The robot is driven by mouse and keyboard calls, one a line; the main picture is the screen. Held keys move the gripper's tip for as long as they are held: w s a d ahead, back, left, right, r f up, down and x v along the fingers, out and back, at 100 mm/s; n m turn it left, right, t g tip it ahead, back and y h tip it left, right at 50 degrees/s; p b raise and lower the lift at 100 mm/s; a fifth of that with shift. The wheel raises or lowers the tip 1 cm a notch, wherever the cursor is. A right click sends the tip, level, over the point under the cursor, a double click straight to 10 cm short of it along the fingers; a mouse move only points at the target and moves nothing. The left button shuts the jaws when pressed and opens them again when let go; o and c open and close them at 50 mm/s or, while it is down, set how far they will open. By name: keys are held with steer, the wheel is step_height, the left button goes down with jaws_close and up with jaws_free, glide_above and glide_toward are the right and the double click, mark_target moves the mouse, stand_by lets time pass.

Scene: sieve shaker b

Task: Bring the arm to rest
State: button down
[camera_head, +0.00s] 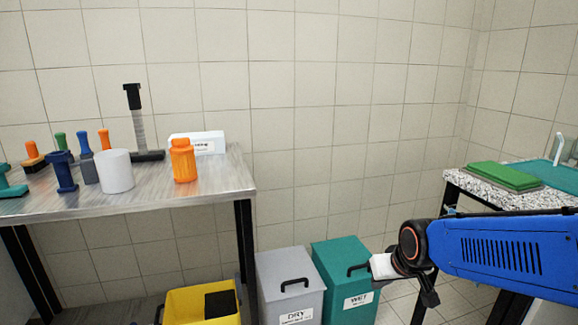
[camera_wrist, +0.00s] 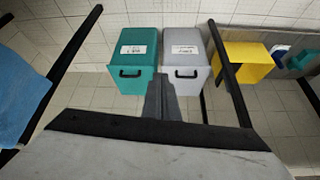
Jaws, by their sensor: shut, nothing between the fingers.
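My arm reaches in from the right in the head view, its blue link ending at a dark wrist joint. Beyond the fingertips are the teal bin (camera_wrist: 138,75) and the grey bin (camera_wrist: 184,76). No contact with either bin shows.
The grey DRY bin (camera_head: 290,284) and teal WET bin (camera_head: 340,271) stand on the floor beside a yellow bin (camera_head: 187,303). A metal table (camera_head: 226,177) at left holds an orange jar (camera_head: 183,160) and a white cup (camera_head: 115,171). A speckled bench (camera_head: 463,182) at right bears a green slab (camera_head: 503,176).

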steer(key=s+d+r, duration=0.2)
steer(key=s+d, duration=0.1)
steer(key=s, duration=0.6)
steer(key=s+d+r+m+g+h, duration=0.1)
steer(key=s+d+r, duration=0.1)
steer(key=s, duration=0.7)
steer(key=shift+s+d+r, duration=0.25)
steer(key=shift+s+d, duration=0.15)
steer(key=shift+d, duration=0.1)
